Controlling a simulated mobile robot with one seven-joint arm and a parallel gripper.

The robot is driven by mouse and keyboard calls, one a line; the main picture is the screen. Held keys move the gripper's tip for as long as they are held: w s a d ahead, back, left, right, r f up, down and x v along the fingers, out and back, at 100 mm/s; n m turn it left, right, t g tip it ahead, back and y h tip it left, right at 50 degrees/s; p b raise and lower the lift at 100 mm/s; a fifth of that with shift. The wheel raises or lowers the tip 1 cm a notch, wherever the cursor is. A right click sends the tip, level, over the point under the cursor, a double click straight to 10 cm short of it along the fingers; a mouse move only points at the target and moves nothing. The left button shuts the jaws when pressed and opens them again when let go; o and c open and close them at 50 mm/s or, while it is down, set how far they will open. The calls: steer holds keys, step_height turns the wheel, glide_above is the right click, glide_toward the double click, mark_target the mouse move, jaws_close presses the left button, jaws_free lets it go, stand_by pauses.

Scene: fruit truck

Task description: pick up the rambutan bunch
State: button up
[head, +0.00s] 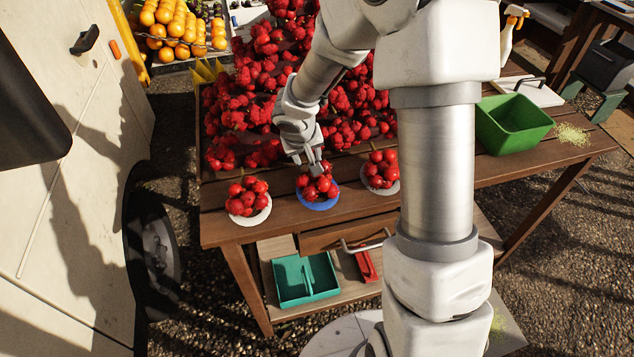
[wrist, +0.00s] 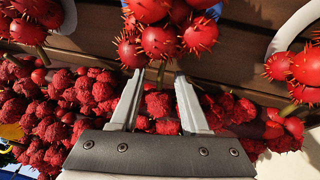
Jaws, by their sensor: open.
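The red, spiky rambutan bunch (head: 319,186) sits in a blue bowl (head: 318,204) near the table's front edge, between two similar bunches. My gripper (head: 317,170) is just above and behind this middle bunch in the head view. In the wrist view, my gripper (wrist: 158,78) shows two separated fingers with nothing gripped between them. The middle bunch (wrist: 160,40) lies just beyond the fingertips at the top centre. I cannot tell whether a fingertip touches it.
Bunches in white bowls stand left (head: 248,198) and right (head: 381,170). A large heap of rambutans (head: 265,80) fills the table (head: 460,187) behind. A green bin (head: 512,123) stands at right, with bare wood before it. A white vehicle (head: 75,160) is at left.

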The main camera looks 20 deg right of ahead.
steer(key=shift+w+d+f, duration=0.15)
steer(key=shift+w+f, duration=0.15)
steer(key=shift+f, duration=0.3)
jaws_close()
steer(key=shift+r, duration=0.1)
